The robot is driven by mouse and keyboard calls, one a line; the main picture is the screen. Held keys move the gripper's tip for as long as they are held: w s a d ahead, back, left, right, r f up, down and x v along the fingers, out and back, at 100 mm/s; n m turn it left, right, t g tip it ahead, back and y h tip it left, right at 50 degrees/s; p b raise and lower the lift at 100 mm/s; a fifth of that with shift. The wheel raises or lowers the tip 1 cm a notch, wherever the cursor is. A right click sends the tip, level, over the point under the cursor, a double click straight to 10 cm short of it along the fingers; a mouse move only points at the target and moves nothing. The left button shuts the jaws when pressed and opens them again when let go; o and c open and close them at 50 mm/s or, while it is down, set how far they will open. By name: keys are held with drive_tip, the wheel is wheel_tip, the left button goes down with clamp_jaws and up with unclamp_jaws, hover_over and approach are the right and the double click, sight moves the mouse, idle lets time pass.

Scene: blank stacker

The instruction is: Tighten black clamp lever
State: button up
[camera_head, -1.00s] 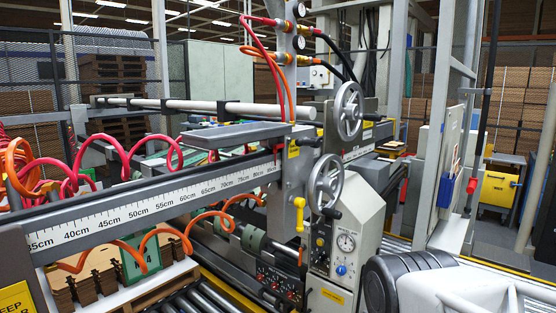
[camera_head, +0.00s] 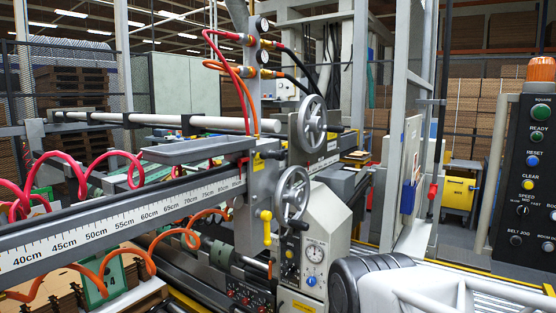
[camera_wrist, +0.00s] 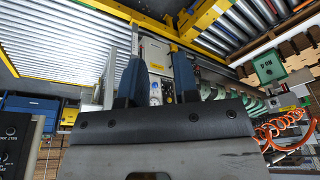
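A small black lever (camera_head: 270,154), which looks like the clamp lever, sits at the right end of the centimetre scale bar (camera_head: 150,209), beside a yellow tag and below the upper grey handwheel. I cannot tell how tight it is. My gripper (camera_wrist: 156,58) shows in the wrist view as two blue fingers standing apart with nothing held between them. The fingers point towards the machine's light panel with its gauge. The gripper itself does not show clearly in the head view; a white and black part of my arm fills the lower right. The lever cannot be made out in the wrist view.
Two grey handwheels (camera_head: 312,123) and a yellow lever (camera_head: 266,226) stand close to the black lever. A gauge box (camera_head: 318,240) is below right. A black button panel (camera_head: 530,175) stands at the right.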

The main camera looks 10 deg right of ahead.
drive_tip(key=w+a+r+m+t+y, duration=0.1)
drive_tip(key=w+a+r+m+y, duration=0.2)
drive_tip(key=w+r, duration=0.45)
drive_tip(key=w+a+r+m+t+y, duration=0.15)
drive_tip(key=w+r+y, duration=0.35)
drive_tip(key=w, duration=0.6)
drive_tip(key=w+d+r+m+t+y, duration=0.2)
drive_tip(key=w+d+r+m+t, duration=0.1)
drive_tip(key=w+r, duration=0.3)
drive_tip(key=w+d+r+m+t+y, duration=0.2)
drive_tip(key=w+d+r+m+t, duration=0.1)
drive_tip(key=w, duration=0.6)
wheel_tip(320, 180, up, 4)
drive_tip(key=shift+w+d+f+t+y, duration=0.2)
drive_tip(key=shift+w+d+t+y, duration=0.15)
drive_tip(key=shift+d+t, duration=0.6)
drive_tip(key=shift+w+a, duration=0.1)
drive_tip(key=shift+w, duration=0.05)
